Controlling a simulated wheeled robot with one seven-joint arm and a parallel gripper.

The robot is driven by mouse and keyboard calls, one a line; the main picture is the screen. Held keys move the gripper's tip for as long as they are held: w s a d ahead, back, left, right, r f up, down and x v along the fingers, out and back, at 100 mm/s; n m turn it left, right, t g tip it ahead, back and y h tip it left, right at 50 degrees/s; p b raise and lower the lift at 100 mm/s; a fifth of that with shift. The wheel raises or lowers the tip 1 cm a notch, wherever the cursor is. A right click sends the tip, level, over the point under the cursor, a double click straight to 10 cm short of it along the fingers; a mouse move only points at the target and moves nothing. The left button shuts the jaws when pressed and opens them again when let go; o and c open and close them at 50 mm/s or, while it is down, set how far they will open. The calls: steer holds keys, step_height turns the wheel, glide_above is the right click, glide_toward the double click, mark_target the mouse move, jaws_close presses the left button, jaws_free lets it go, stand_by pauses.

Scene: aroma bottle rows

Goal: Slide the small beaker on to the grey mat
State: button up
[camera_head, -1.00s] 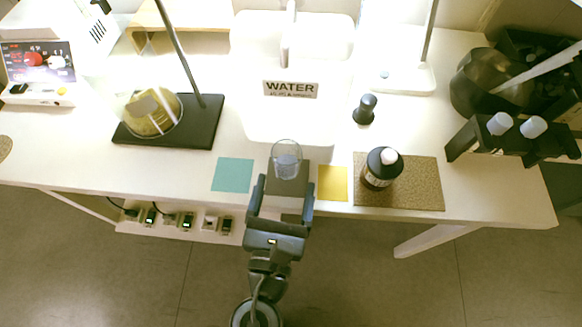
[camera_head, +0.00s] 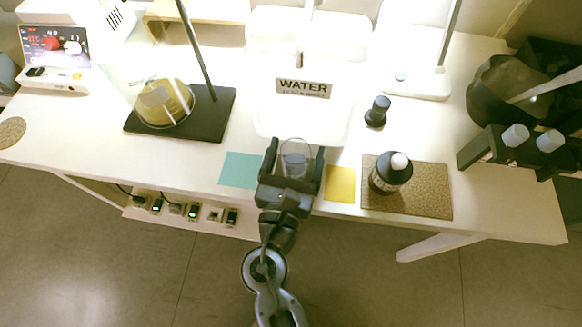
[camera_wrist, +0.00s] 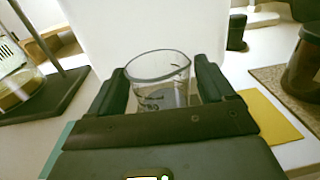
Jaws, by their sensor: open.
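The small glass beaker (camera_head: 295,158) stands upright near the front of the table, just before the white water container. My gripper (camera_head: 296,160) is open, with one finger on each side of the beaker. In the wrist view the beaker (camera_wrist: 160,82) sits between the two fingers (camera_wrist: 168,92), and its lower part is hidden by the gripper body. Whether the fingers touch the glass I cannot tell. The grey mat seen earlier under the beaker is now almost wholly covered by my gripper in the head view.
A teal mat (camera_head: 239,170) lies left of my gripper and a yellow mat (camera_head: 340,184) right. A dark bottle (camera_head: 389,174) stands on a brown mat (camera_head: 430,192). The white water container (camera_head: 300,112) is close behind the beaker. A stand with a flask (camera_head: 165,103) is at left.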

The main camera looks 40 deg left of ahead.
steer(key=shift+x, duration=0.8)
steer(key=c, duration=1.1)
